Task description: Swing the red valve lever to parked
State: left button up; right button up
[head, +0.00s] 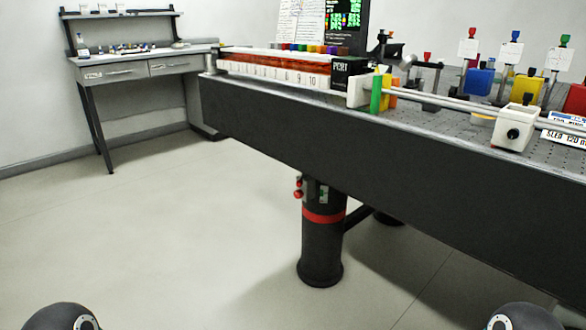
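Small red parts (298,188) stick out from the left side of the black table leg (322,255), beside a small plate. They may include the red valve lever, but they are too small for me to tell its shape or position. A red-topped post (483,29) with a white tag stands on the optical bench (380,160) at the right; I cannot tell whether it is a lever. Neither of my grippers is in view; only dark rounded parts of mine show at the bottom corners.
A numbered white rack (270,72) with coloured caps lies along the bench's far left. A rail (455,103) carries a white block (514,128). A grey side desk (130,68) stands against the back wall. The floor (180,230) left of the leg is clear.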

aim_at(299, 182)
jog(key=u, duration=0.15)
jog(key=i, duration=0.1)
jog(key=z, duration=0.25)
jog(key=k, duration=1.25)
jog(key=u, duration=0.5)
jog(key=i, duration=1.75)
jog(key=z, duration=0.8)
